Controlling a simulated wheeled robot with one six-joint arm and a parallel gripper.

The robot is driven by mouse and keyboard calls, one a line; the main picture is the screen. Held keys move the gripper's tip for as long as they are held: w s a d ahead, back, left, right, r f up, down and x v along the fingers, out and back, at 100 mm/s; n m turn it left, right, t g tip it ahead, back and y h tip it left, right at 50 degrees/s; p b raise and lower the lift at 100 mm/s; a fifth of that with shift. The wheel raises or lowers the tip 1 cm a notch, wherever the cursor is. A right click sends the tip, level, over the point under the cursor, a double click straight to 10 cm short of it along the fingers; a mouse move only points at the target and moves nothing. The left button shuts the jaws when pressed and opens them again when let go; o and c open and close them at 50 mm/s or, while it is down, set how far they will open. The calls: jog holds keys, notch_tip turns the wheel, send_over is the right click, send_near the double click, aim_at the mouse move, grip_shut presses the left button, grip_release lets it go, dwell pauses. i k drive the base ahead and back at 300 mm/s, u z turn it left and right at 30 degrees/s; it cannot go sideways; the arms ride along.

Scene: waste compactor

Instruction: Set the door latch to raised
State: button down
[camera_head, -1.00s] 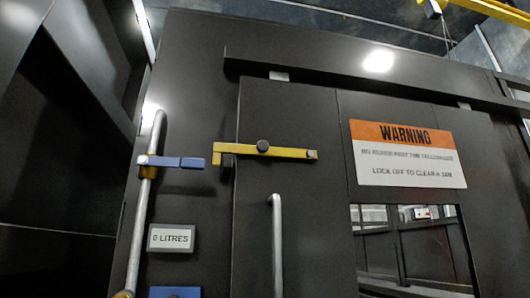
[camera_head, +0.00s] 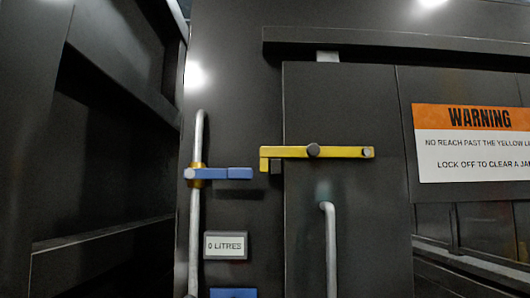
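The door latch is a yellow bar (camera_head: 345,152) with a dark pivot knob near its middle. It lies about level across the left edge of the dark door (camera_head: 350,105). Its hooked left end is at a small dark catch (camera_head: 275,167) on the frame; I cannot tell whether they touch. A light bolt head shows at its right end. A grey vertical door handle (camera_head: 330,245) stands below the latch. My gripper is not in view.
A blue lever (camera_head: 225,174) sits on a vertical grey pipe (camera_head: 195,235) left of the latch. Below it are a "0 LITRES" plate (camera_head: 226,245) and a blue part (camera_head: 233,293). A warning sign (camera_head: 475,143) is at right. A dark recess lies at left.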

aim_at(313, 151)
jog(key=u, duration=0.2)
jog(key=k, duration=0.5)
jog(key=u, duration=0.6)
jog(key=k, duration=0.85)
jog(key=u, duration=0.45)
jog(key=i, duration=1.5)
jog(key=z, duration=0.85)
jog(key=i, duration=0.55)
jog(key=z, duration=0.4)
